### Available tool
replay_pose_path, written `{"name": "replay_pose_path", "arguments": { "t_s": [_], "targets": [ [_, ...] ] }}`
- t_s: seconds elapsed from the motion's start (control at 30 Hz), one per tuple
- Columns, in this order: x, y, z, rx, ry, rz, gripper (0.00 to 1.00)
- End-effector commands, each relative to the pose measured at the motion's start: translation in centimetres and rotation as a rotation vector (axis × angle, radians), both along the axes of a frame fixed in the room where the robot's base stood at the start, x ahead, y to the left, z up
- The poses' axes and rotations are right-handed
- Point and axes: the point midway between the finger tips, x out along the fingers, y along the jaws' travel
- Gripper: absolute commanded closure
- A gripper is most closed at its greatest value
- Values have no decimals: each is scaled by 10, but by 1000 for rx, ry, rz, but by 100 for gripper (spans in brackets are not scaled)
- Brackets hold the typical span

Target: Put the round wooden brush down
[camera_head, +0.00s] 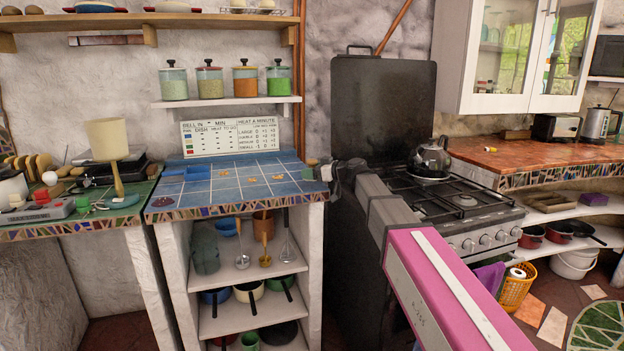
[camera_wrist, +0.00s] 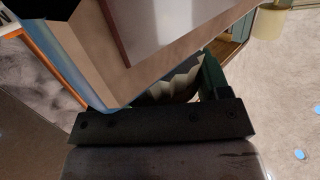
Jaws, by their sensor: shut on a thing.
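My gripper (camera_head: 335,172) is at the right edge of the blue-tiled counter (camera_head: 225,190), between it and the stove. In the head view it is small and dark, and I cannot make out its fingers clearly. A small brownish thing (camera_head: 311,162) shows just left of it at the counter's edge; I cannot tell if it is the round wooden brush. In the wrist view the dark gripper bar (camera_wrist: 160,122) crosses the bottom. A pale, jagged-edged thing (camera_wrist: 180,85) shows beyond it, partly hidden; it may be the brush. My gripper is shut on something.
Small orange pieces (camera_head: 250,179) lie on the blue tiles, with a blue tray (camera_head: 185,173) at the left. A printed sign (camera_head: 230,137) stands at the back. The stove (camera_head: 455,205) with a kettle (camera_head: 431,160) is on the right. The counter's front middle is mostly clear.

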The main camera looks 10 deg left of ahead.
Motion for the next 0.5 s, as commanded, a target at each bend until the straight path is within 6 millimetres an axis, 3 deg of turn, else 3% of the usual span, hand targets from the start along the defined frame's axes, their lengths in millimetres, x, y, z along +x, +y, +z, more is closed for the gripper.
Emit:
{"name": "replay_pose_path", "arguments": {
  "t_s": [0.2,0.5],
  "targets": [
    [0,0,-26,0,1,0,48],
    [0,0,-27,0,0,-1,48]
  ]
}}
